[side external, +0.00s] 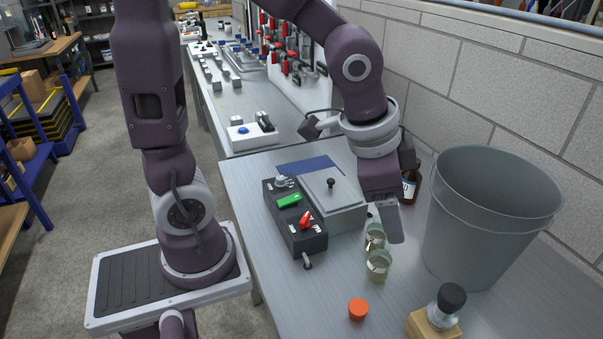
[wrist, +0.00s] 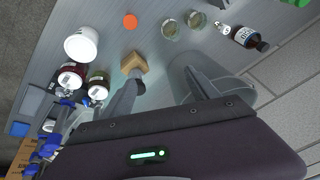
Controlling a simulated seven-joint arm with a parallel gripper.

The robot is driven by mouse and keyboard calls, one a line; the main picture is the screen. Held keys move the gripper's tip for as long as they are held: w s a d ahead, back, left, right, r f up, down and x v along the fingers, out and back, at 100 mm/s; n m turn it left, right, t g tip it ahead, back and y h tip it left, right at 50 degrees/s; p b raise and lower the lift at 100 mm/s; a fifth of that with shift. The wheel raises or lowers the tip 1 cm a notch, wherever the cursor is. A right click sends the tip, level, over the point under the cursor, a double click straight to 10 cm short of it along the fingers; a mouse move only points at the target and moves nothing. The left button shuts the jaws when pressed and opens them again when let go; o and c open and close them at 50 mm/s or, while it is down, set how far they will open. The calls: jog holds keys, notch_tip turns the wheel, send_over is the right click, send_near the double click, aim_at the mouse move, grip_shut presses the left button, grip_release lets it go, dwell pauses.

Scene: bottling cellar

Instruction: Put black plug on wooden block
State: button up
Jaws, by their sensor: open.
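A black rounded plug (side external: 451,297) with a silvery lower part appears to stand on the wooden block (side external: 421,326) at the bottom right of the side view, partly cut off by the frame edge. In the wrist view the wooden block (wrist: 134,63) lies beyond my left finger, with the black plug (wrist: 140,88) beside that finger in the picture. My gripper (side external: 390,222) is open, its fingers pointing down above the bench near two glass beakers. It is apart from the block and plug. In the wrist view my gripper (wrist: 160,82) has nothing between its fingers.
A tall grey bin (side external: 490,215) stands right of my gripper. Two glass beakers (side external: 377,265) are close below it, with a brown bottle (side external: 411,185) behind. An orange cap (side external: 358,309) lies in front. A black switch box (side external: 296,220) and grey lidded box (side external: 345,212) stand left.

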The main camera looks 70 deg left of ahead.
jog(key=s+a+r+n, duration=0.3)
jog(key=s, duration=0.4)
jog(key=s+a+r+n+t, duration=0.1)
jog(key=s+a+r+n, duration=0.1)
jog(key=s, duration=0.5)
jog(key=shift+a+r+n, duration=0.4)
jog(key=shift+a+n, duration=0.2)
jog(key=shift+a, duration=0.25)
